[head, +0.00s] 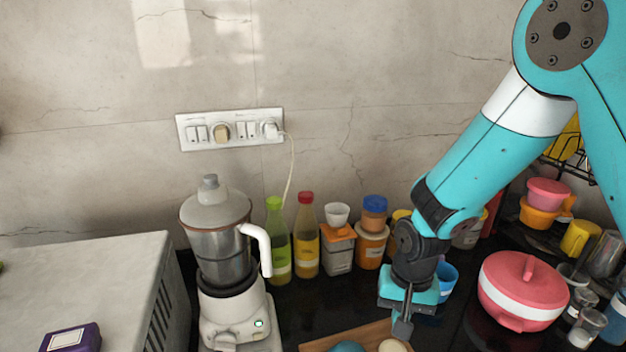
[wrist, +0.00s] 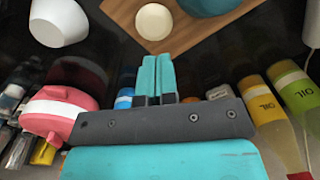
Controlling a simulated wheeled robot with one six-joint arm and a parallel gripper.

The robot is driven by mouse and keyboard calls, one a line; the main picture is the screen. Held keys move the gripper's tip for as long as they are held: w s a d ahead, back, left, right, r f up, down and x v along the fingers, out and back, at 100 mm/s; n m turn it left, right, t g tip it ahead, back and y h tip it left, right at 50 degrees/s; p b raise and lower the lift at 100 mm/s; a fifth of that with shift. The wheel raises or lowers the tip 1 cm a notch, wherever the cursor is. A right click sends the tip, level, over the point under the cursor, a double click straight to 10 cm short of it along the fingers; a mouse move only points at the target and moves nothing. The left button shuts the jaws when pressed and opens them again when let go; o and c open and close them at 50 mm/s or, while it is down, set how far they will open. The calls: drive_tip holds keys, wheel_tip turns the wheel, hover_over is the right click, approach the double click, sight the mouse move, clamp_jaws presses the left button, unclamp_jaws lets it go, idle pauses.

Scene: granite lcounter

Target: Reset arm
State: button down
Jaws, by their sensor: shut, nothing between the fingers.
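My turquoise arm reaches down from the upper right in the head view. My gripper (head: 403,325) is shut and empty, its fingers pointing down above the dark counter, close to the right end of a wooden board (head: 318,347). In the wrist view the gripper's two turquoise fingertips (wrist: 156,75) are together with nothing between them. The board (wrist: 118,12) lies beyond the fingertips there, with a teal bowl (wrist: 205,5) and a small cream round thing (wrist: 154,22) on it.
A red and white pot (head: 522,290) stands right of my gripper. A mixer grinder (head: 222,250), bottles (head: 305,240) and jars (head: 371,245) line the wall at left and middle. A white cup (wrist: 60,22) stands at upper left in the wrist view.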

drive_tip(key=s+a+r+n+y, duration=0.1)
drive_tip(key=s+r+n+y, duration=0.1)
drive_tip(key=s+r+n, duration=0.3)
drive_tip(key=s+a+r+n+y, duration=0.1)
drive_tip(key=s+r+n, duration=0.4)
drive_tip(key=s+r, duration=0.8)
wheel_tip(320, 180, up, 2)
drive_tip(key=shift+s+a+r+y, duration=0.2)
drive_tip(key=shift+a+y, duration=0.2)
drive_tip(key=shift+a, duration=0.35)
